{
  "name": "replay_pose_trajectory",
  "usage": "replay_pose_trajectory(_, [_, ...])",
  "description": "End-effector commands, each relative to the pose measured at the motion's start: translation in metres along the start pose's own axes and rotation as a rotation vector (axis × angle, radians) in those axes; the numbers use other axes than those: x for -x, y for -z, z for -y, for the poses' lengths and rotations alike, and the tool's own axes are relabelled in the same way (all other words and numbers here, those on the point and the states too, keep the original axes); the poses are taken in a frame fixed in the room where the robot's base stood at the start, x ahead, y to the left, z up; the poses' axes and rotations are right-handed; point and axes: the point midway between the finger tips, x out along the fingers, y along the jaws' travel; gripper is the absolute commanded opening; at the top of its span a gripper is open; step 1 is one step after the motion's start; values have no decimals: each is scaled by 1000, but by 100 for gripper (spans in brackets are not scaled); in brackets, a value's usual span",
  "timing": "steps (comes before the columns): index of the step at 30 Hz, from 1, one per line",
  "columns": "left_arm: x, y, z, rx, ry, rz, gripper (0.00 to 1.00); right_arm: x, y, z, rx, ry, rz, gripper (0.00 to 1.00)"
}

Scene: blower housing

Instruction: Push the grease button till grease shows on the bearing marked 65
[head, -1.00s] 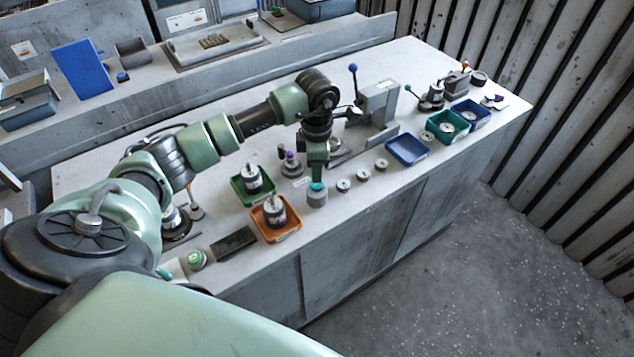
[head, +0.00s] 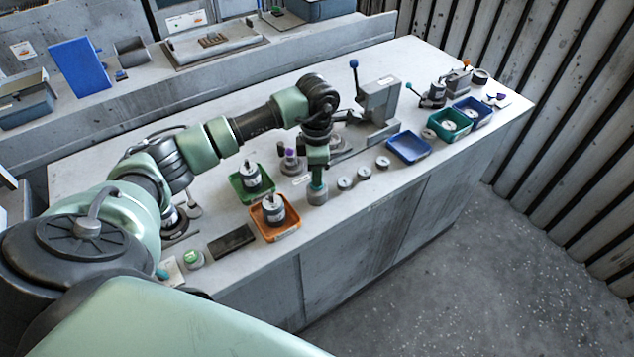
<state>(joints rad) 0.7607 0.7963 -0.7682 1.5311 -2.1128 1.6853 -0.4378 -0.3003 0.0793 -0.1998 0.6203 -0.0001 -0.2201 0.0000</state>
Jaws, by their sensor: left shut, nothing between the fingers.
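My left gripper (head: 317,182) is shut and empty, pointing down at a grey cylinder (head: 317,197) with a teal top near the bench's front edge. The fingertips are at the top of this cylinder and mostly cover the teal; I cannot tell contact for sure. Small round metal bearings (head: 364,173) stand in a row to its right. Their marks are too small to read, so I cannot tell which is 65, and no grease is discernible. A green-topped round button (head: 194,258) sits at the bench's near left end. My right gripper is not in view.
An orange tray (head: 292,232) and a green tray (head: 236,188), each with a motor-like part, stand left of the gripper. A blue tray (head: 409,158) is empty. A lever press (head: 378,103) stands behind. More blue and green trays are at the far right.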

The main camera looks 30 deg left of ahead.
Motion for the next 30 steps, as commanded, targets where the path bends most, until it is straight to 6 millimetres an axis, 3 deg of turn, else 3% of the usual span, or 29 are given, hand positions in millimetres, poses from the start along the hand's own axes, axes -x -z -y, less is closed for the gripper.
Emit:
replay_pose_trajectory(8, [-5, 1, 1, 0, 3, -3, 0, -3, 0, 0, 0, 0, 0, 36])
replay_pose_trajectory(18, [10, 1, 1, 0, 3, -3, 0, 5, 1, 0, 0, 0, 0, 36])
replay_pose_trajectory(30, [11, 0, 1, 0, 2, -1, 0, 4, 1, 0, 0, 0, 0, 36])
